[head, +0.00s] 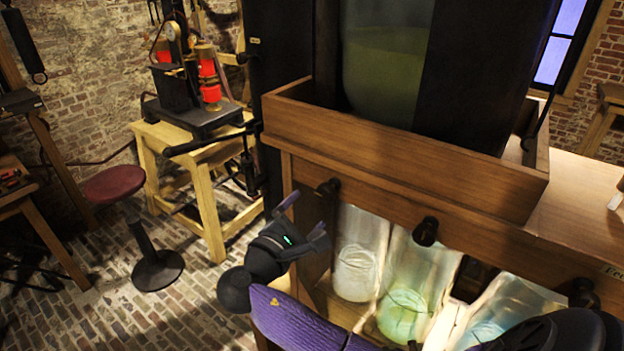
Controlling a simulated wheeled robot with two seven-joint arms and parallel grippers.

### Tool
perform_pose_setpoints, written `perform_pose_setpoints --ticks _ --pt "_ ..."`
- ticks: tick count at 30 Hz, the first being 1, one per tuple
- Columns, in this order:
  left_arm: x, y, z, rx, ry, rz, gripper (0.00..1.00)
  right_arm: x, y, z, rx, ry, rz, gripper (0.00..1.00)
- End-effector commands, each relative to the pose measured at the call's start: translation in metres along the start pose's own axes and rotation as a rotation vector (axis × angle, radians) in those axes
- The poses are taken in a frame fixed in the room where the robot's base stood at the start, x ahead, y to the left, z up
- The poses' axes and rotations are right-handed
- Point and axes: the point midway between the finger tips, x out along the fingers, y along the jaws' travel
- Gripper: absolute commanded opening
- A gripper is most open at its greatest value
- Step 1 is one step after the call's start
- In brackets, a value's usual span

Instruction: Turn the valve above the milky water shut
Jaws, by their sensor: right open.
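The jar of milky, whitish water (356,272) stands at the left of a lit compartment under the wooden cabinet. A dark knob-like valve (327,188) sticks out of the cabinet front above it, slightly left. My right gripper (303,216) is open and empty, below and left of this valve, its fingers pointing up toward it. A gap shows between gripper and valve in the picture; their distance in depth is hard to tell. The valve's setting cannot be read. My left gripper is not in view.
A second valve (426,232) sits above a green-water jar (403,312), and a third (583,293) above a bluish jar (483,330). The wooden tray (400,160) overhangs the valves. A stool (113,184) and a wooden stand (212,215) are to the left.

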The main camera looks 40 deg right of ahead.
Motion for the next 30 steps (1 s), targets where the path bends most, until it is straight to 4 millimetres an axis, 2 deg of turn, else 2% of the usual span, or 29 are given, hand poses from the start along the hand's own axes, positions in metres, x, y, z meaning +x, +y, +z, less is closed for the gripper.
perform_pose_setpoints --ticks 3,9,13,20,30 --pt "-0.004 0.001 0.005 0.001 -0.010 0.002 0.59 0.030 0.001 0.001 -0.002 -0.003 0.001 0.89" --pt "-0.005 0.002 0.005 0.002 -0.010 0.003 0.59 0.070 0.000 -0.001 -0.001 0.001 0.001 0.89" --pt "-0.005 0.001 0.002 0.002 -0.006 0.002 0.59 0.079 -0.001 -0.001 0.000 0.004 0.000 0.89" --pt "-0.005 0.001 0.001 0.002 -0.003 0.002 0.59 0.080 -0.001 -0.002 0.000 0.005 0.000 0.89" --pt "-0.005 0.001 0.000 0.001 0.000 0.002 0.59 0.080 -0.001 -0.002 0.000 0.005 0.000 0.17"
